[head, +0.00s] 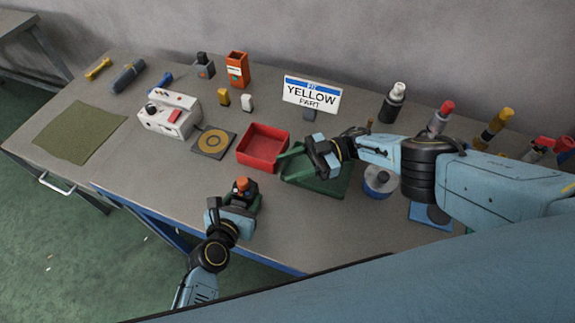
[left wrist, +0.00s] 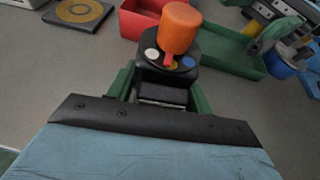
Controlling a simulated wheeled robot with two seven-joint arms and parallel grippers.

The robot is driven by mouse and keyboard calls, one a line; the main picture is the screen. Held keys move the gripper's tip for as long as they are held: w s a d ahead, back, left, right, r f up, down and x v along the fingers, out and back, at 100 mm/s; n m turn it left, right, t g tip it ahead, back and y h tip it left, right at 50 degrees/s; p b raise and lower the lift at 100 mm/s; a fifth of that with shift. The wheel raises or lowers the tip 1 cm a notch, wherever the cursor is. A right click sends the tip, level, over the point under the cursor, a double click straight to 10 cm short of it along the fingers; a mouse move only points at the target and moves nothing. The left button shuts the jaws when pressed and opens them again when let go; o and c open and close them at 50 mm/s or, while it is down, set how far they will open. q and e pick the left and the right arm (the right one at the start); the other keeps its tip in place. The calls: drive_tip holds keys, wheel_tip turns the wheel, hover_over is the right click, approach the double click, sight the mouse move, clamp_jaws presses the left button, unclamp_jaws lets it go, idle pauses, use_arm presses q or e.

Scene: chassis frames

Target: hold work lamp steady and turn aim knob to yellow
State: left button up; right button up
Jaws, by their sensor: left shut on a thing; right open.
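The work lamp (head: 242,186) has a dark body and an orange top and stands near the table's front edge. My left gripper (head: 234,203) is shut on its body from the front; the left wrist view also shows the gripper (left wrist: 160,92). There the orange aim knob (left wrist: 180,28) sits on a black round top with white (left wrist: 152,53), yellow and blue (left wrist: 188,61) dots. A red pointer below the knob lies at the partly covered yellow dot; exact alignment is hard to tell. My right gripper (head: 300,156) is open and empty over the green tray, right of the lamp and apart from it.
A red tray (head: 263,148) and green tray (head: 318,180) stand behind the lamp. A white box with knobs (head: 170,115) and a pad with a yellow ring (head: 213,142) are at left. Several bottles line the back right.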

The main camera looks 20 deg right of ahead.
drive_tip(key=s+a+r+n+g+h, duration=0.2)
drive_tip(key=s+a+n+g+h, duration=0.25)
drive_tip(key=a+n+g, duration=0.2)
drive_tip(key=n+t+h, duration=0.8)
drive_tip(key=n+h, duration=0.6)
drive_tip(key=n, duration=0.4)
approach(242, 181)
drive_tip(key=shift+m+y, duration=0.25)
wheel_tip(242, 181, down, 9)
drive_tip(key=shift+s+d+f, duration=0.1)
drive_tip(key=shift+d+f, duration=0.05)
drive_tip(key=shift+f, duration=0.05)
